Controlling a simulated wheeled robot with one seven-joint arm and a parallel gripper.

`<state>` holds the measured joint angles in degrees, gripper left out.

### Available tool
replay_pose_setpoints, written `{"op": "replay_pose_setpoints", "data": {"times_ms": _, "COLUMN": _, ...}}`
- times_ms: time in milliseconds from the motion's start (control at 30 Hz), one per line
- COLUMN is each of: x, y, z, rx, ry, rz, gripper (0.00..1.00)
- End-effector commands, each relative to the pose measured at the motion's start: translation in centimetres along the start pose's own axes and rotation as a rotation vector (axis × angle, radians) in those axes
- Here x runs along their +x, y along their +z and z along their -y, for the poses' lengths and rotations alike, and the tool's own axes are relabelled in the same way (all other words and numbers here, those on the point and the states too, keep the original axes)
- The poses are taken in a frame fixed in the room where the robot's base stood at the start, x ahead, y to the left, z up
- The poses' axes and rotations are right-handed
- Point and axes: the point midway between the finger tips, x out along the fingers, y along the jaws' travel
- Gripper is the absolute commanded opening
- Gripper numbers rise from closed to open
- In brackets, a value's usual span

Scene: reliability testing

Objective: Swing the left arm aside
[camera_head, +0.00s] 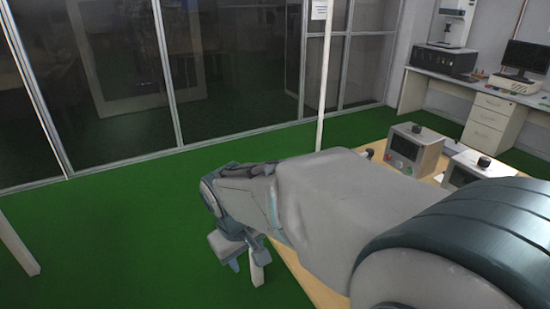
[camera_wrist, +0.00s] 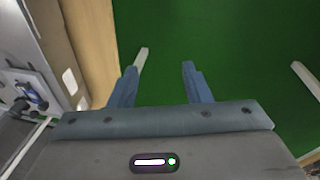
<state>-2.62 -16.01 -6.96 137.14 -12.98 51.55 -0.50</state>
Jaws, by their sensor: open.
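My single arm reaches from the lower right of the head view toward the middle, over the edge of a wooden table (camera_head: 312,283). My gripper (camera_head: 238,262) is at its far end, left of the table and above the green floor. In the wrist view, the two blue fingers of my gripper (camera_wrist: 160,72) are apart, with only floor and a pale post between and beyond them. The table (camera_wrist: 97,45) edge runs along the left of the wrist view, beside the left finger. No separate left arm shows.
Two control boxes (camera_head: 414,150) (camera_head: 464,170) stand on the table behind my arm. A pale upright post (camera_head: 325,75) rises beyond the arm. A glass partition (camera_head: 235,70) closes the back. Open green floor (camera_head: 110,235) lies left of my gripper.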

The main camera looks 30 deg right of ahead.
Motion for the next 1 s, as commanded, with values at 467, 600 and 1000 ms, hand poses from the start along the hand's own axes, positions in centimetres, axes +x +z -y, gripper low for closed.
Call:
{"op": "replay_pose_setpoints", "data": {"times_ms": 467, "x": 8.2, "y": -6.8, "z": -13.1, "rx": -0.279, "ry": 0.406, "rz": 0.351, "gripper": 0.44}}
{"op": "replay_pose_setpoints", "data": {"times_ms": 600, "x": 10.2, "y": -8.5, "z": -17.0, "rx": -0.392, "ry": 0.542, "rz": 0.461, "gripper": 0.44}}
{"op": "replay_pose_setpoints", "data": {"times_ms": 1000, "x": 13.8, "y": -14.9, "z": -26.0, "rx": -0.806, "ry": 0.951, "rz": 0.785, "gripper": 0.44}}
